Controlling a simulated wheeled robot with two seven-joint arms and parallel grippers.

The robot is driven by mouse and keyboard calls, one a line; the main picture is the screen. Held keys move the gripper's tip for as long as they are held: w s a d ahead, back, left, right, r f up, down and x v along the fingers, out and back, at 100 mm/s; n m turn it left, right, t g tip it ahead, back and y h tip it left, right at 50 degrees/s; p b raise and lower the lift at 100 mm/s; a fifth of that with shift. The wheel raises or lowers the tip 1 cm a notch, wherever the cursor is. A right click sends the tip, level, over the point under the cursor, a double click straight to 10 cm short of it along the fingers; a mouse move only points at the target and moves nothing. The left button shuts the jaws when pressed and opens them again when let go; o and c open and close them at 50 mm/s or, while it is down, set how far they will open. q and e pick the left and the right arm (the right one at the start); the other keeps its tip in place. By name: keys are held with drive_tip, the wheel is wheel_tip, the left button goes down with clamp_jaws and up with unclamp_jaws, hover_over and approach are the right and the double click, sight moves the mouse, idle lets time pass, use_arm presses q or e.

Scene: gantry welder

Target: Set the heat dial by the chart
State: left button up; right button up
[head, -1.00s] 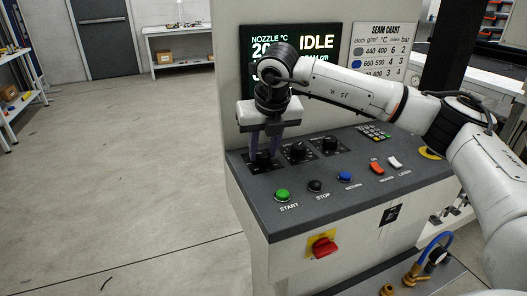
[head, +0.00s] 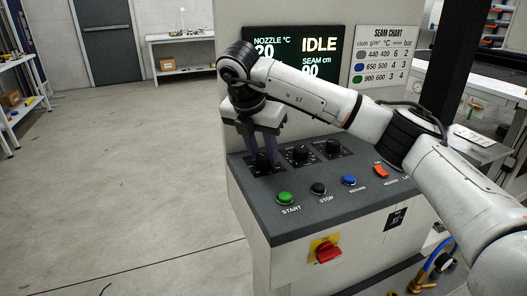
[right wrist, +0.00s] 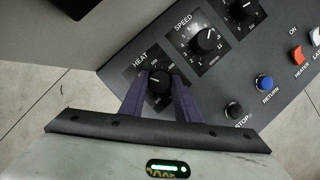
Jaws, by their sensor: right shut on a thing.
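The black heat dial (right wrist: 159,82) sits on its HEAT plate at the panel's left end in the right wrist view. My right gripper (right wrist: 160,90) has its purple fingers on both sides of the dial and is shut on it. In the head view the right gripper (head: 263,160) reaches down onto the panel and mostly hides the dial. The display (head: 292,55) reads IDLE, with the nozzle figure partly covered by my arm. My left gripper is not in view.
The speed dial (right wrist: 206,40) is close to the right of the heat dial, with another dial (head: 331,146) beyond. A green start button (head: 286,198), black stop button (head: 318,188), blue return button (head: 349,180) and red switch (head: 381,172) line the panel. Open floor lies left.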

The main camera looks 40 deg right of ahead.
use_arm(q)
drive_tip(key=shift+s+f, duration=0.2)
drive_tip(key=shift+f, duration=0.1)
use_arm(e)
drive_tip(key=o, duration=1)
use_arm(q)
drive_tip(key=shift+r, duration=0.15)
use_arm(e)
drive_tip(key=shift+o, duration=0.2)
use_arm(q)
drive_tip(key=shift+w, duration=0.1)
use_arm(e)
drive_tip(key=shift+r, duration=0.15)
use_arm(q)
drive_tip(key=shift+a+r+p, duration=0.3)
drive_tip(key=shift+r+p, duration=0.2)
drive_tip(key=shift+p, duration=0.4)
use_arm(e)
drive_tip(key=v, duration=1)
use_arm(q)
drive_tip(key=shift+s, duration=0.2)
use_arm(e)
drive_tip(key=shift+a, duration=0.1)
